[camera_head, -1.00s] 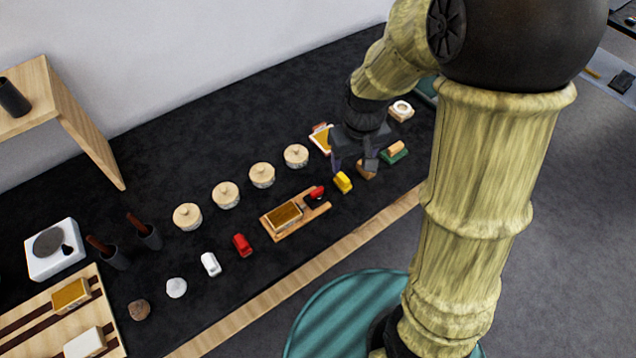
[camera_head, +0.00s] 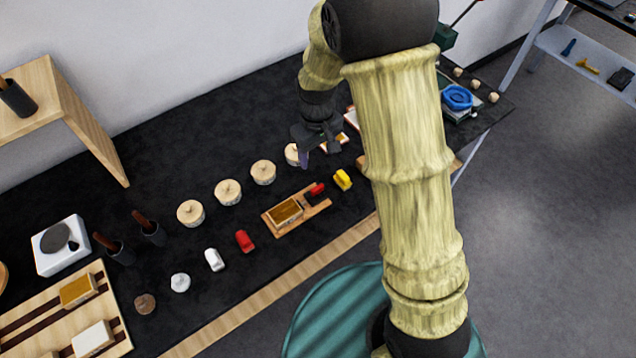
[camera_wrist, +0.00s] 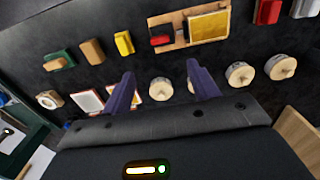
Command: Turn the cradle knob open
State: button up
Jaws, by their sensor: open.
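The cradle (camera_head: 275,229) is a small wooden board near the table's front edge, with a gilt panel (camera_head: 286,212) on it. A red knob (camera_head: 317,189) sits at its right end. The wrist view also shows the cradle (camera_wrist: 181,19) at top, with the red knob (camera_wrist: 161,40) on its left. My gripper (camera_head: 319,154) is open and empty, raised above the table behind the cradle, near the rightmost lidded pot. In the wrist view its two purple fingers (camera_wrist: 162,76) are spread apart, clear of the cradle. Whether the knob is turned cannot be told.
Several round lidded pots (camera_head: 228,192) stand in a row behind the cradle. A yellow block (camera_head: 342,180) is just right of it, and red (camera_head: 244,241) and white (camera_head: 214,259) blocks are to its left. A wooden shelf (camera_head: 88,138) stands at the left.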

aim_at(317, 187)
notch_tip(317, 187, down, 14)
jog(key=p, duration=0.2)
jog(key=shift+f+p, duration=0.25)
jog(key=shift+p, duration=0.05)
jog(key=c, duration=1)
